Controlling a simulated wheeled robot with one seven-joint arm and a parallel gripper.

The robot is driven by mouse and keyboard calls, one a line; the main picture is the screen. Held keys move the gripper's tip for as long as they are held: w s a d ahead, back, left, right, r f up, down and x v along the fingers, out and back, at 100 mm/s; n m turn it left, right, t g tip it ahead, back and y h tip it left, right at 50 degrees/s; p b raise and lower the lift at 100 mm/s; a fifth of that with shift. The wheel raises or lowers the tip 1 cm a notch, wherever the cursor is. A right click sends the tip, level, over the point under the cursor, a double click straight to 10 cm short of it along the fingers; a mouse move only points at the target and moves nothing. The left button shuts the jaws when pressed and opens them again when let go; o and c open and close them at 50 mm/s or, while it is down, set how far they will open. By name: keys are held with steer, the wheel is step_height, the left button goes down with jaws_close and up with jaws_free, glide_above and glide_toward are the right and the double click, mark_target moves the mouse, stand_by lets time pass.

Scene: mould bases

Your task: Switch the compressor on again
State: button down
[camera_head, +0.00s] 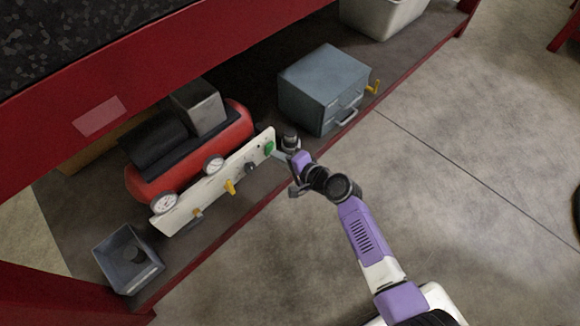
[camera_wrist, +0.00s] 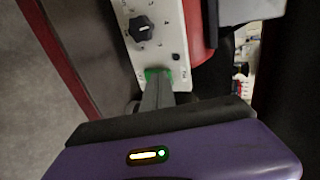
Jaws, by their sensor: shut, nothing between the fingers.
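The red compressor (camera_head: 240,125) stands on the lower shelf with a cream control panel (camera_head: 215,187) along its front. The panel carries two gauges, a yellow lever (camera_head: 230,187), a dark knob (camera_head: 250,168) and a green button (camera_head: 269,148) at its right end. My gripper (camera_head: 281,153) is at the right end of the panel, by the green button. In the wrist view, my shut fingers (camera_wrist: 157,92) are in front of the green button (camera_wrist: 150,73) and hide most of it. I cannot tell whether they touch it. The dark knob (camera_wrist: 141,28) sits further along the panel.
A grey-blue metal box (camera_head: 310,90) with a handle and yellow crank stands right of the compressor on the shelf (camera_head: 75,232). A small open grey bin (camera_head: 112,277) is at the left. A red bench beam (camera_head: 150,60) runs above. The floor in front is clear.

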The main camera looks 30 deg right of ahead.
mark_target(267, 148)
steer(key=shift+w+a+r, duration=0.1)
steer(key=shift+w+a, duration=0.05)
steer(key=shift+w, duration=0.3)
steer(key=shift+w+a+r, duration=0.1)
steer(key=shift+w, duration=0.35)
steer(key=r+p, duration=0.1)
steer(key=p, duration=0.2)
steer(key=shift+w+a+g, duration=0.15)
steer(key=shift+w+g, duration=0.25)
steer(key=shift+w+p, duration=0.1)
steer(key=shift+p, duration=0.7)
steer(key=shift+f, duration=0.35)
steer(key=shift+r, duration=0.1)
